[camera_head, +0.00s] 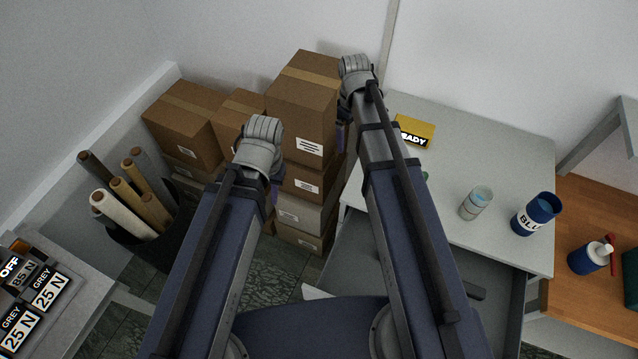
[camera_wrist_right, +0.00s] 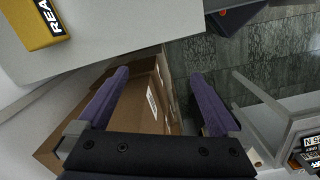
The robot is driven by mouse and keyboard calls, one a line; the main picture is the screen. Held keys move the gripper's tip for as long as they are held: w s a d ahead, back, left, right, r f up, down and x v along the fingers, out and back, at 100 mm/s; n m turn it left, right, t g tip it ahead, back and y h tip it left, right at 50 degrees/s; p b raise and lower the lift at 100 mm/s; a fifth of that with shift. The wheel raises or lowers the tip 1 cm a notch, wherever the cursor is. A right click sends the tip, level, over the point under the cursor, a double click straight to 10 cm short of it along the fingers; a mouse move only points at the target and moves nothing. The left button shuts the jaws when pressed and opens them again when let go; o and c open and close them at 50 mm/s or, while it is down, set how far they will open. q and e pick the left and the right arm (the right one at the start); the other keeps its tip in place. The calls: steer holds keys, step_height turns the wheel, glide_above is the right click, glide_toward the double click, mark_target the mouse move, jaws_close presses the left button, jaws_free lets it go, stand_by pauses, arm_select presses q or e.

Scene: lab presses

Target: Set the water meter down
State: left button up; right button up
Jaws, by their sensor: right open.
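I cannot make out a water meter in either view. My right gripper (camera_wrist_right: 160,75) shows in the right wrist view with its two purple fingers wide apart and nothing between them. Cardboard boxes lie beyond it. In the head view the right arm reaches up beside the grey table (camera_head: 525,150), and its fingers are mostly hidden behind the wrist. My left gripper (camera_head: 262,150) is in front of the box stack in the head view. Its fingers are hidden by its own wrist, so what it may hold does not show.
The table bears a yellow READY sign (camera_head: 413,131), a pale jar (camera_head: 475,204) and a blue cup (camera_head: 535,215). An open drawer (camera_head: 505,305) juts out below. Cardboard boxes (camera_head: 303,95) are stacked behind. Rolled tubes (camera_head: 125,195) stand at left, near labelled blocks (camera_head: 35,295).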

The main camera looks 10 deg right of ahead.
steer(key=s+a+m, duration=0.4)
steer(key=s+a, duration=0.8)
steer(key=s, duration=0.4)
steer(key=shift+h, duration=0.3)
steer(key=shift+s, duration=0.1)
